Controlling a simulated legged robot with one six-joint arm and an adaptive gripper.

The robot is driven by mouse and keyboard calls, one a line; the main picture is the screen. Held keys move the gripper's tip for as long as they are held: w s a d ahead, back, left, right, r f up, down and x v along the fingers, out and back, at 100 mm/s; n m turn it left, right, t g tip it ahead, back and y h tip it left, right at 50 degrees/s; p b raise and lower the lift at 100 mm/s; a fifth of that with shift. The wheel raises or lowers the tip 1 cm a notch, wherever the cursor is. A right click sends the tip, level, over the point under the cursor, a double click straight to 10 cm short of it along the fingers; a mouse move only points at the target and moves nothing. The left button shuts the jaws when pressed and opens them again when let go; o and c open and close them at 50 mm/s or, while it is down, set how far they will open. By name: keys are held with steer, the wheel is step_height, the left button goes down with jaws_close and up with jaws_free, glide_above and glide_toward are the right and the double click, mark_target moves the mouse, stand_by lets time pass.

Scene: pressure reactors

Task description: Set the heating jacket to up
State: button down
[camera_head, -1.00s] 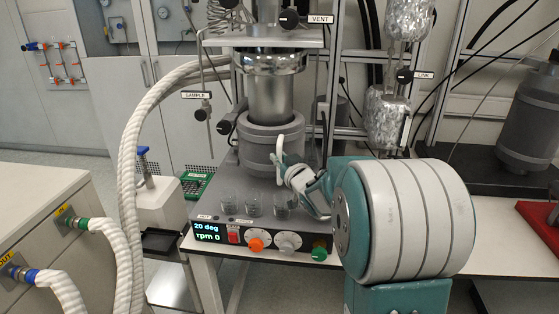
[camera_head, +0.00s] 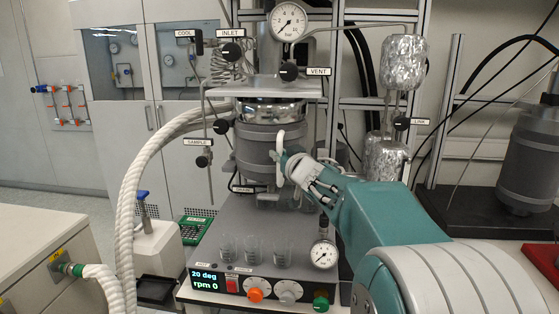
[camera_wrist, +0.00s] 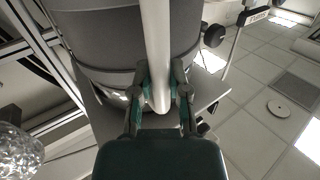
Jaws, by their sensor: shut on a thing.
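The heating jacket (camera_head: 257,150) is a dark grey cylinder around the lower part of the steel reactor vessel. It sits high, close under the vessel's bright flange and clear of the base plate. It also fills the top of the wrist view (camera_wrist: 100,55). A light, upright handle (camera_head: 281,160) stands on its right side. My gripper (camera_head: 284,162) is at this handle; in the wrist view both fingers (camera_wrist: 161,95) close around the pale bar (camera_wrist: 157,50) from either side.
Beakers (camera_head: 254,252) stand on the base plate (camera_head: 225,218) below the jacket. The control panel (camera_head: 245,287) reads 20 deg, rpm 0. A pressure gauge (camera_head: 323,254) stands at the plate's front right. A white hose (camera_head: 130,190) runs at left; foil-wrapped bulbs (camera_head: 404,62) hang at right.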

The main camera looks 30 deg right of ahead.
steer(key=shift+r, duration=0.5)
steer(key=c, duration=0.6)
jaws_free()
steer(key=shift+f, duration=0.15)
steer(key=s, duration=1.1)
steer(key=shift+s+f, duration=0.15)
steer(key=shift+s, duration=0.25)
steer(key=shift+a, duration=0.15)
